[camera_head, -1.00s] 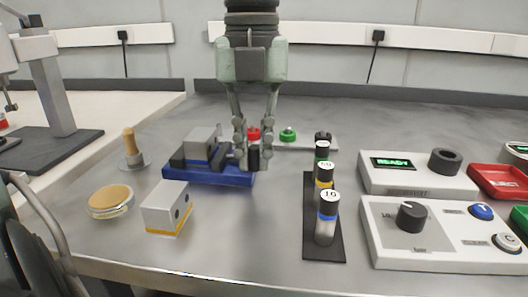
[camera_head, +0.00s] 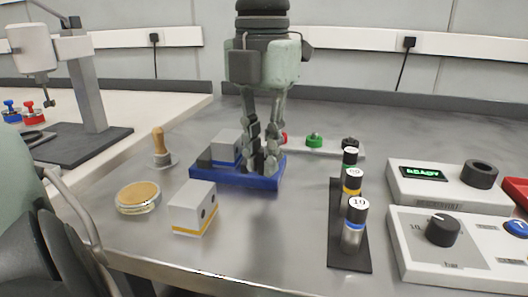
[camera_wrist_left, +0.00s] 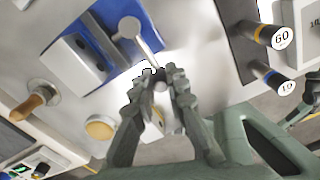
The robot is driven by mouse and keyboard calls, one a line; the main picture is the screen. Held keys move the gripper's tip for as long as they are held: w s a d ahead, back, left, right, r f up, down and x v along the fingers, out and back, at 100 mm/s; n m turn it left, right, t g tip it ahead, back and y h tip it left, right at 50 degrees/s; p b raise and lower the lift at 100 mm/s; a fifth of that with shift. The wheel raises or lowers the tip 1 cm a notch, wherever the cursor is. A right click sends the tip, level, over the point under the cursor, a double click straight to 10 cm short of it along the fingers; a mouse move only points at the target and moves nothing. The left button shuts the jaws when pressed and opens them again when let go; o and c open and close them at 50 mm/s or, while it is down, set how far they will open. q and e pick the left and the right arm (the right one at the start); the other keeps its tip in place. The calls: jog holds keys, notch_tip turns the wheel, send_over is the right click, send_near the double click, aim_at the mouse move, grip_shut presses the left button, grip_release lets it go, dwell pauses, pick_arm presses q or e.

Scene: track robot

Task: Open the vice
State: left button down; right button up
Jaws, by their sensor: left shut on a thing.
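The vice is a blue base (camera_head: 208,177) with grey jaw blocks (camera_head: 226,146), standing mid-table in the head view. It also shows at the upper left of the left wrist view (camera_wrist_left: 84,50). Its grey handle (camera_wrist_left: 143,44) is a bar with a round knob at one end, sticking out at the jaw side. My left gripper (camera_head: 262,168) comes down from above at the vice's right end. In the left wrist view its fingertips (camera_wrist_left: 160,78) are closed on the handle's outer end. The fingers hide the handle in the head view.
A white block with a yellow stripe (camera_head: 193,210), a round dish (camera_head: 138,198) and a wooden-handled stamp (camera_head: 159,147) stand left and in front. Labelled cylinders (camera_head: 354,222) stand in a black rack on the right. Control boxes (camera_head: 450,244) fill the far right.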

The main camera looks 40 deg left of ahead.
pick_arm(q)
jog(key=c, duration=1.5)
grip_release()
jog(key=shift+c, duration=0.2)
notch_tip(320, 180, up, 12)
